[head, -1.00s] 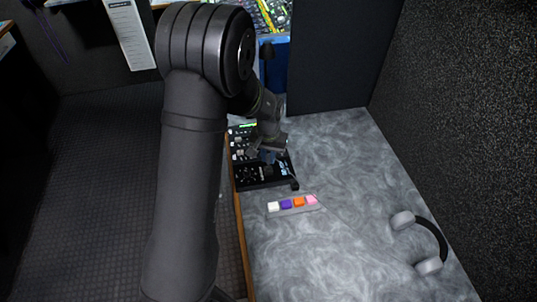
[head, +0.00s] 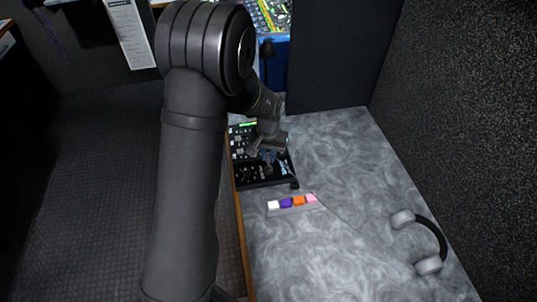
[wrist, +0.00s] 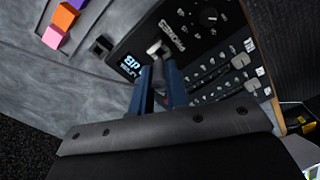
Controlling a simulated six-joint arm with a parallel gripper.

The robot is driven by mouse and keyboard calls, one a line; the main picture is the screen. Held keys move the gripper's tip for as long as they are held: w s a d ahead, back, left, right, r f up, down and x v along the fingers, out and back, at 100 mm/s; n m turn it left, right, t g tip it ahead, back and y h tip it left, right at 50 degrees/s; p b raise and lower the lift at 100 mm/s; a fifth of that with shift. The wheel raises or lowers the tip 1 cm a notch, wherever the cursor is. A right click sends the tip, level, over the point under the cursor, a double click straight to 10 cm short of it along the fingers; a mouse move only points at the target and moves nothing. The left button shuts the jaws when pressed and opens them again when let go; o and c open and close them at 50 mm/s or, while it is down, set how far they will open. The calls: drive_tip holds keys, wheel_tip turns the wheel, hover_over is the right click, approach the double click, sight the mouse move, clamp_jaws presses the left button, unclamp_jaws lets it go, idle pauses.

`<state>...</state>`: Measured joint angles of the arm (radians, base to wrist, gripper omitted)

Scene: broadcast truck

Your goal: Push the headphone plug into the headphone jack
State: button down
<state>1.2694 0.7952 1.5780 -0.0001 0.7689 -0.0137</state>
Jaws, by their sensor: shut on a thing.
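My gripper (head: 268,155) is over the black mixer panel (head: 262,180). In the wrist view its two blue fingers (wrist: 163,80) are shut on a small grey piece, which looks like the headphone plug (wrist: 155,47). The piece shows at the fingertips, in front of the panel's lit display; I cannot tell whether it touches the panel. Grey headphones (head: 430,265) lie at the right of the table, and a thin cable runs from them toward the mixer. A small black block (wrist: 101,46) sits beside the panel's corner, possibly the jack housing. No jack opening can be made out.
A strip with white, purple, orange and pink blocks (head: 299,202) lies in front of the mixer. A dark partition (head: 335,60) stands behind, and a speckled wall (head: 470,120) at right.

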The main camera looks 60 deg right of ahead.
sight(268, 162)
drive_tip(key=shift+f, duration=1.65)
drive_tip(key=c, duration=1.3)
unclamp_jaws()
drive_tip(key=shift+r, duration=0.1)
wheel_tip(268, 162, up, 17)
drive_tip(key=shift+r, duration=0.1)
wheel_tip(268, 162, down, 17)
drive_tip(key=shift+f, duration=0.2)
drive_tip(key=shift+r, duration=0.1)
